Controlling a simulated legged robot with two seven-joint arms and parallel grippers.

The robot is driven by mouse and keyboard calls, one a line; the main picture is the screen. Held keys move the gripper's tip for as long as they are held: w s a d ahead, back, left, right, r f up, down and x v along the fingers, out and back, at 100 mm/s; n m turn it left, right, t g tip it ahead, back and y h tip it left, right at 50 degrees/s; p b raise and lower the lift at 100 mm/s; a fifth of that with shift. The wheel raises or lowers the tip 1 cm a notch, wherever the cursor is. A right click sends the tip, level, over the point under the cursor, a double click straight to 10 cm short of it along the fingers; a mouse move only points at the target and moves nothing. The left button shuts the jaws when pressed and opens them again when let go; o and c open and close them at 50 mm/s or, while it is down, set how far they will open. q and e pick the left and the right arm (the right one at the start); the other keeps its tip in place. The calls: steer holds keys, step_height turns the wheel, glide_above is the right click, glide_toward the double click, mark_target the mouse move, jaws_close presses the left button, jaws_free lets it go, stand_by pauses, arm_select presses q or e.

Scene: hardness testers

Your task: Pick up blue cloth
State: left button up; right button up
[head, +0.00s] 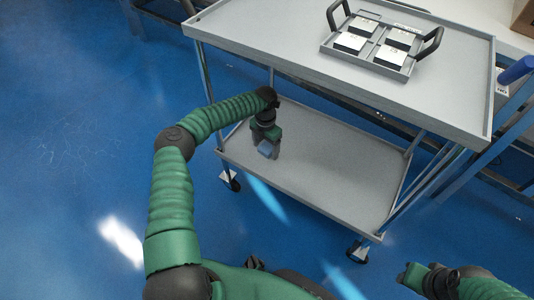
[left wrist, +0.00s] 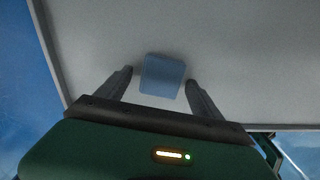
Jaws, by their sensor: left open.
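The blue cloth (head: 266,148) is a small folded, roughly square piece lying on the lower shelf of the grey cart, near its left end. It also shows in the left wrist view (left wrist: 162,75), between and slightly beyond the fingertips. My left gripper (head: 266,151) points down over the cloth on the lower shelf. Its two fingers (left wrist: 159,77) are apart, one on each side of the cloth, with a gap to each edge. I cannot tell its exact height above the shelf. My right arm shows at the lower right of the head view, but its fingers cannot be made out.
The cart's lower shelf (head: 335,165) is otherwise bare and has a raised rim. Its upper shelf (head: 270,35) overhangs behind and holds a grey tray (head: 398,71) with black handles and several white-topped blocks. Cart posts and blue frame bars stand at the right. Blue floor lies open at left.

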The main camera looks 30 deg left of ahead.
arm_select(q)
steer(key=shift+r, duration=0.25)
steer(key=shift+c, duration=0.8)
steer(key=c, duration=1.3)
steer(key=shift+o, duration=0.2)
steer(key=shift+r, duration=0.2)
steer(key=r+p, duration=0.3)
steer(key=shift+s+d+r, duration=0.15)
steer(key=shift+d+r, duration=0.2)
steer(key=shift+r, duration=0.05)
steer(key=s+d+p, duration=0.2)
steer(key=d, duration=0.2)
steer(key=s+d+p, duration=0.2)
steer(key=d, duration=0.2)
steer(key=s+d+r+p, duration=0.1)
steer(key=s+d+p, duration=0.1)
steer(key=d, duration=0.2)
steer(key=shift+s+d+p, duration=0.3)
steer(key=shift+d+p, duration=0.05)
steer(key=shift+p, duration=0.05)
steer(key=shift+s+d+f, duration=0.1)
steer(key=shift+s+d, duration=0.15)
steer(key=shift+d, duration=0.2)
steer(key=o, duration=0.7)
steer(key=c, duration=0.6)
